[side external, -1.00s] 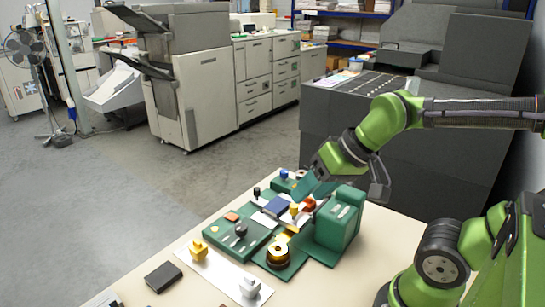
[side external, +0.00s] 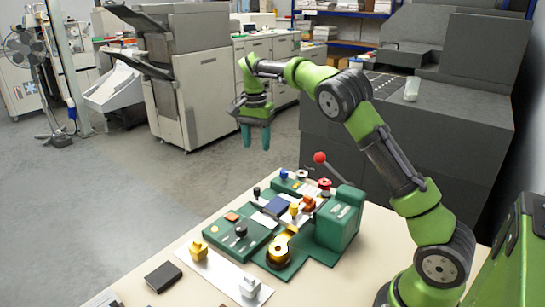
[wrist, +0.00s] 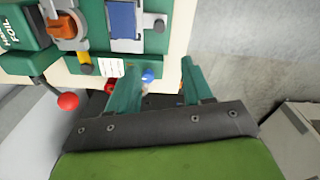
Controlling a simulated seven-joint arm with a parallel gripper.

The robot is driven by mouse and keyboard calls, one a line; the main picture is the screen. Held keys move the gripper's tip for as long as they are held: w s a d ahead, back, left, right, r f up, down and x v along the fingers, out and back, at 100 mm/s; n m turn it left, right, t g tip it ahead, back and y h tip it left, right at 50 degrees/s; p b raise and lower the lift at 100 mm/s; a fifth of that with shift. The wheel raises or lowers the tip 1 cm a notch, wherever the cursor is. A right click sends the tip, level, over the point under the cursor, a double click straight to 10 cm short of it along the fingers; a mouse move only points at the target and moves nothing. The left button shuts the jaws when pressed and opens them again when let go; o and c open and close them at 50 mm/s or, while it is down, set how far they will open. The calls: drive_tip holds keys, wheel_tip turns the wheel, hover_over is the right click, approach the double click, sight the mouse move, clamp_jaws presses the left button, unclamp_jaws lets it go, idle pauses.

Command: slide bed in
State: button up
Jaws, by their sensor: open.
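The green press (side external: 338,222) stands on the table, with a red-ball lever (side external: 319,157) rising at its back. A bed with a dark blue pad (side external: 276,206) lies to the left of the press head, not under it. In the wrist view the blue pad (wrist: 122,19) sits on a pale metal plate at the top. An orange knob (wrist: 64,27) and the red ball (wrist: 68,101) are left of it. My gripper (side external: 256,138) is open, empty and pointing down, above and behind the table. Its green fingers (wrist: 160,72) also show in the wrist view.
A gold foil roll (side external: 279,250) stands at the front of the press. A dark grey cabinet (side external: 400,150) stands behind.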

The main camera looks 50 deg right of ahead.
sight(257, 188)
drive_tip(key=shift+m, duration=0.6)
drive_tip(key=f, duration=1.5)
drive_tip(key=shift+s+a+f, duration=0.1)
drive_tip(key=shift+s+a, duration=0.05)
drive_tip(key=shift+a, duration=0.25)
drive_tip(key=shift+c, duration=0.2)
clamp_jaws()
